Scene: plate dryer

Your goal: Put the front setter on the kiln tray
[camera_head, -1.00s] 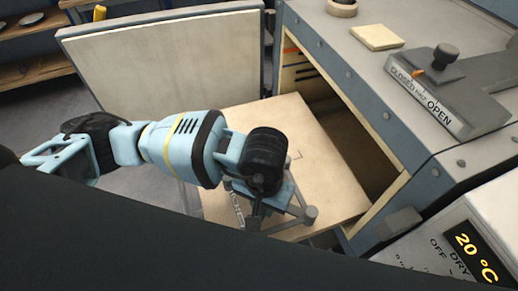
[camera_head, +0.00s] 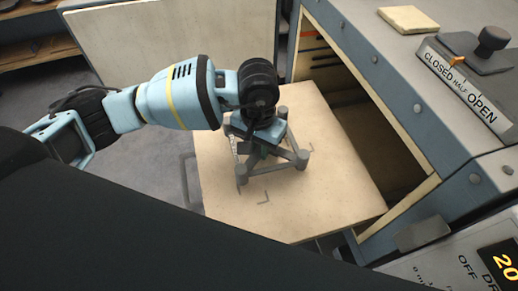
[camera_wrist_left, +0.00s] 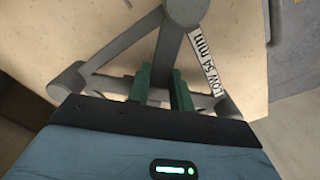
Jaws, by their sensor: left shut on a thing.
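The front setter (camera_head: 288,157) is a grey frame with arms and round posts at its ends. It is over the pale kiln tray (camera_head: 325,205), towards its back left part; I cannot tell whether its feet touch the tray. My left gripper (camera_head: 262,148) is above the setter and shut on its middle, hiding part of it. In the left wrist view the green finger pads (camera_wrist_left: 161,87) close on the setter (camera_wrist_left: 122,47), whose strip reads "LOW 54 mm". The tray also shows there (camera_wrist_left: 100,15). My right gripper is not in view.
The kiln (camera_head: 400,95) stands open on the right of the tray, with a lever marked closed, half, open (camera_head: 465,75) on top. Its door (camera_head: 165,45) is swung open behind my left arm. Dark corner marks (camera_head: 264,198) show on the tray, whose front part is bare.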

